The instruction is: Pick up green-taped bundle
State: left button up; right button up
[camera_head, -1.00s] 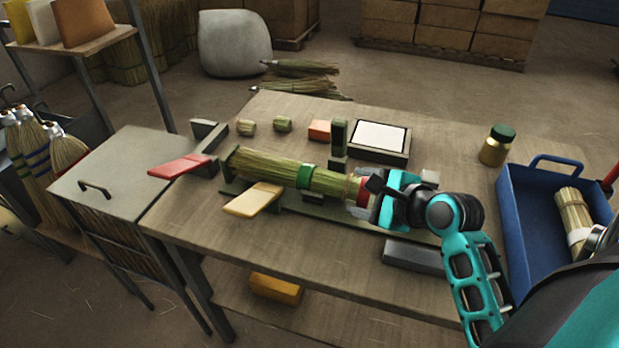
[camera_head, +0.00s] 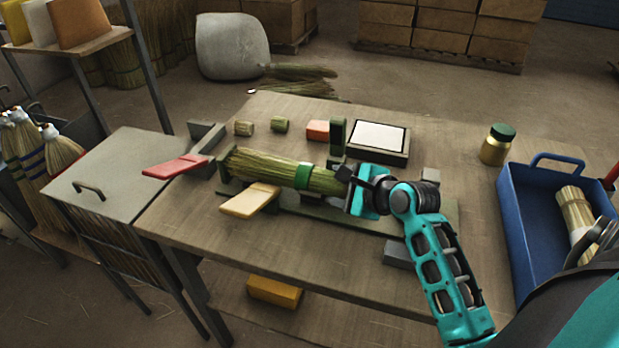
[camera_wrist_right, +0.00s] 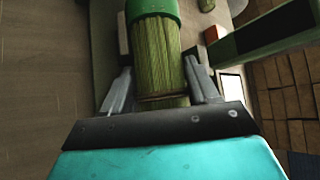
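The green-taped bundle (camera_head: 265,168) lies across a cradle on the workbench, its cut straw end to the left. Its green tape band (camera_head: 303,175) sits right of the middle and also shows at the top of the right wrist view (camera_wrist_right: 152,10). My right gripper (camera_head: 349,184) is at the bundle's right end. In the wrist view its two fingers (camera_wrist_right: 158,85) stand on either side of the straw, with a visible gap on each side, so it is open around the bundle. The bundle's right end is hidden by the gripper in the head view. My left gripper is not in view.
A blue tray (camera_head: 515,230) with another bundle (camera_head: 576,215) stands at the right. A jar (camera_head: 496,145), a framed white pad (camera_head: 379,136) and a green upright block (camera_head: 338,136) stand behind the bundle. A red paddle (camera_head: 176,166) and a yellow paddle (camera_head: 248,200) lie at the left.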

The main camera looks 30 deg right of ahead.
jog(key=c, duration=0.7)
